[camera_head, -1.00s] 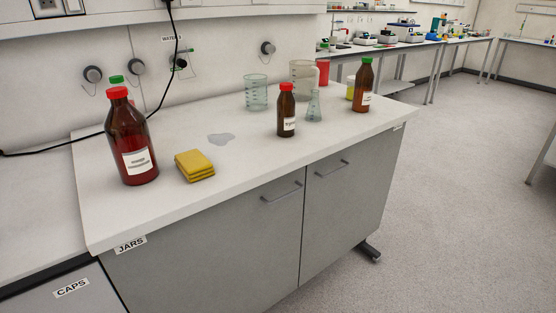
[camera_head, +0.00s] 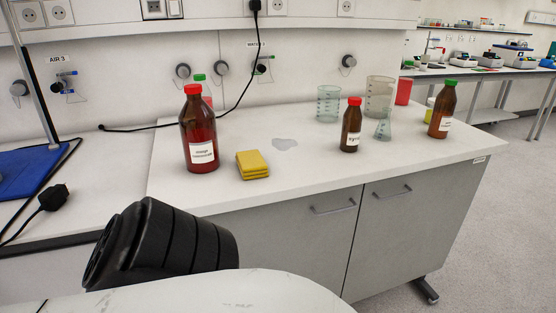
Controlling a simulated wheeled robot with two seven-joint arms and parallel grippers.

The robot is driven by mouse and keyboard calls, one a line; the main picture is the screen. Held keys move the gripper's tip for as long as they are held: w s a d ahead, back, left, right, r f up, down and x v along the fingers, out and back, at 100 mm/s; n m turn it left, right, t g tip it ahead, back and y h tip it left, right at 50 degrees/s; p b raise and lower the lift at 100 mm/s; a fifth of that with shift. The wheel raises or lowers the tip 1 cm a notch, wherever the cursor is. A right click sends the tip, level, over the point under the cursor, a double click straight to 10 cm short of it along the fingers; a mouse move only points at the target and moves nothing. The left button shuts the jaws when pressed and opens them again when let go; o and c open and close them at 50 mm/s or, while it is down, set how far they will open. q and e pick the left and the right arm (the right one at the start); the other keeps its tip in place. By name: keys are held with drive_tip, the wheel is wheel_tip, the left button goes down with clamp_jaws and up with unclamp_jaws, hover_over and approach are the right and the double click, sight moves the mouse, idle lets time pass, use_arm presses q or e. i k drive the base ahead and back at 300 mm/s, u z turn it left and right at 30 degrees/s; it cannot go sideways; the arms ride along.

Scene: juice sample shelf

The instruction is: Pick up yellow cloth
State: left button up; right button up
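The yellow cloth (camera_head: 252,165) lies folded in a small stack on the white countertop, near its front edge. It is just right of a large brown bottle with a red cap (camera_head: 199,135). A black ribbed part of my arm shows at the lower left, in front of the counter and apart from the cloth. Neither gripper's fingers show in the head view.
A smaller brown bottle (camera_head: 351,128), a glass flask (camera_head: 383,126), beakers (camera_head: 328,104) and a green-capped bottle (camera_head: 441,112) stand on the right. A black cable (camera_head: 160,128) runs behind the large bottle.

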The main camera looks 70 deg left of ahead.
sight(252, 165)
drive_tip(key=i, duration=1.25)
drive_tip(key=u, duration=2.2)
